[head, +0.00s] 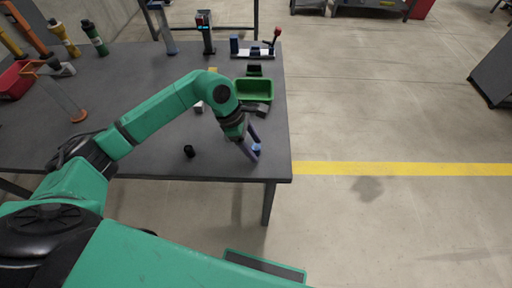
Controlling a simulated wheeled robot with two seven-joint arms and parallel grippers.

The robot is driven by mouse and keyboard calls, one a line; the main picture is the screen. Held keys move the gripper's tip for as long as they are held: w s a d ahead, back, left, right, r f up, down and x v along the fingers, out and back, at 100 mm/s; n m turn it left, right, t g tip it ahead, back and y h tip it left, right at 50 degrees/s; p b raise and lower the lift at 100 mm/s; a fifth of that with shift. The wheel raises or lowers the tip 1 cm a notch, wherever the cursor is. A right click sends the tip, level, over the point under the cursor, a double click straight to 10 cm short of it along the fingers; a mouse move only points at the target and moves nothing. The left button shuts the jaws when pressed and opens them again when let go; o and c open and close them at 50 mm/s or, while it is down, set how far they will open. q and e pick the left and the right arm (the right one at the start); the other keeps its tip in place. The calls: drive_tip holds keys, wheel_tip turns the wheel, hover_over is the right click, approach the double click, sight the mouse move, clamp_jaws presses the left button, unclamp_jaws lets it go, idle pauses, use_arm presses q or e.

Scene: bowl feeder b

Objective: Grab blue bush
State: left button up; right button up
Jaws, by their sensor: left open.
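The blue bush (257,148), a small blue piece, sits on the dark table near its front right corner. My left gripper (254,153) reaches down over it from above, with its two fingers apart. The blue bush shows between or just beside the fingertips and is partly hidden by them. I cannot tell whether the fingers touch it. My right gripper is not in view.
A black cylindrical piece (189,151) and a small pale block (199,107) stand on the table (150,165). A green bin (255,90) lies behind my gripper. Bottles and a red bin (14,82) are at the left. The table's right edge is close.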

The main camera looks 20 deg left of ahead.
use_arm(q)
clamp_jaws()
